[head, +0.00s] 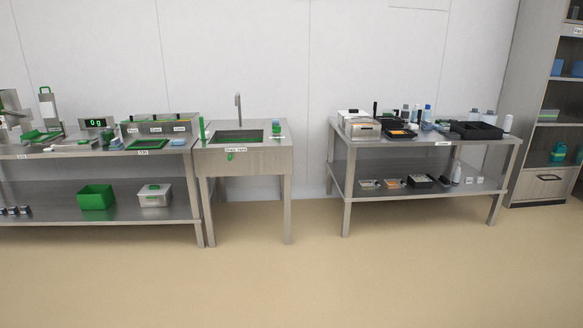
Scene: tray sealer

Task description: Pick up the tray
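My gripper is not in view. Several tray-like things stand on the right-hand steel table, and I cannot tell which one is the task's tray. A black shallow tray with something orange in it (399,133) lies near the table's front edge. A larger black tray or box (476,130) stands at the table's right end. A silver and white machine (361,126), possibly the sealer, stands at the left end. Small trays with pale and orange contents (393,183) lie on the lower shelf beside a black box (419,182).
Bottles (427,112) crowd the right-hand table (440,139). A steel sink (243,157) stands in the middle. A bench at left (100,152) holds a scale, green trays and a green bin (96,197). A shelf cabinet (540,100) stands far right. The floor (300,280) in front is clear.

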